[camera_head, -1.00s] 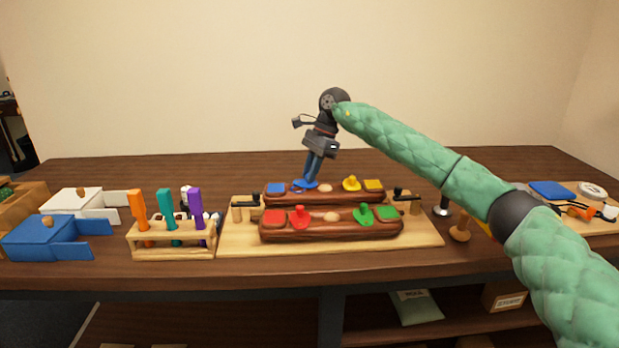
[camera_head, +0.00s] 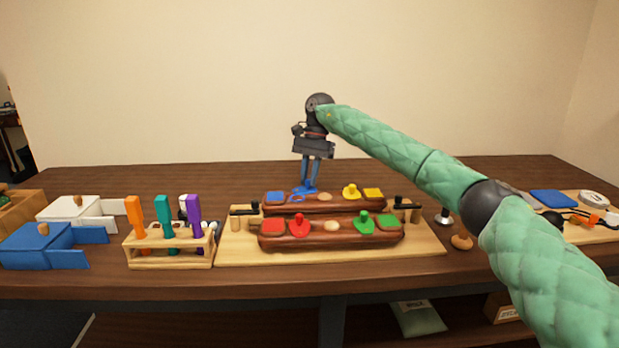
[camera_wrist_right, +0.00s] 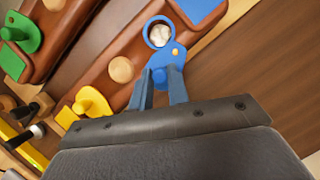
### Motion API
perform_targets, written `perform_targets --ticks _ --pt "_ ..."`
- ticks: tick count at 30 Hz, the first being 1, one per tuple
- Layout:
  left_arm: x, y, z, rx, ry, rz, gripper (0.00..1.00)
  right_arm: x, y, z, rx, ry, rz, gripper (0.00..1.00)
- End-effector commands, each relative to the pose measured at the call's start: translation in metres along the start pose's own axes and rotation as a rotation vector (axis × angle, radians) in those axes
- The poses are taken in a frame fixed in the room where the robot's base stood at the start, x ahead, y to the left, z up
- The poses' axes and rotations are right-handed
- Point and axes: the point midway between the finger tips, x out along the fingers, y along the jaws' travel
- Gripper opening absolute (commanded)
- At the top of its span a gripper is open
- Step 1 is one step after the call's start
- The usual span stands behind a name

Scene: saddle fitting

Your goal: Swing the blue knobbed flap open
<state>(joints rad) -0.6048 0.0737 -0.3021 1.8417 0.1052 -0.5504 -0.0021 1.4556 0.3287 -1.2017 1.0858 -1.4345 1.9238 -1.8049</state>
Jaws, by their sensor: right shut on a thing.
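The blue knobbed flap (camera_head: 307,190) is on the rear dark-red wooden block (camera_head: 340,199). In the right wrist view, the flap (camera_wrist_right: 171,54) lies beside a blue ring (camera_wrist_right: 159,32) with a whitish thing showing inside it. A small yellowish pin (camera_wrist_right: 175,52) shows on the flap. My right gripper (camera_head: 308,187) points down from above. Its blue fingers are shut on the flap's blue knob, which shows between the fingertips (camera_wrist_right: 159,76) in the right wrist view. The fingers hide part of the knob and flap. My left gripper is not in view.
A yellow knobbed flap (camera_head: 351,192) and blue square (camera_head: 275,197) share the rear block. The front block (camera_head: 331,239) carries red and green flaps. A handled-tool rack (camera_head: 170,256) and blue box (camera_head: 38,246) stand left. Space behind the blocks is clear.

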Motion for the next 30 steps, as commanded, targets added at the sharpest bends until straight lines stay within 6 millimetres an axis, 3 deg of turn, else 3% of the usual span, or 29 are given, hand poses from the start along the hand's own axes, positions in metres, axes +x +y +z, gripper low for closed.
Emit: perform_targets --ticks 13,14,16,25,30 --pt "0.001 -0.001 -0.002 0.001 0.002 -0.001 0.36 -0.001 0.000 0.000 -0.006 0.001 0.001 0.00" --pt "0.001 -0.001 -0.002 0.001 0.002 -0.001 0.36 -0.001 0.000 0.000 -0.006 0.001 0.001 0.23" --pt "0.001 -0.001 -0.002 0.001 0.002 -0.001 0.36 -0.001 0.000 0.000 -0.006 0.001 0.001 0.36" --pt "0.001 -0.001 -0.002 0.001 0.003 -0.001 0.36 -0.001 0.000 0.000 -0.006 0.001 0.002 0.38" --pt "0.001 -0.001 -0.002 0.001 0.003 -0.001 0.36 -0.016 -0.001 -0.001 -0.005 0.002 0.000 0.38"
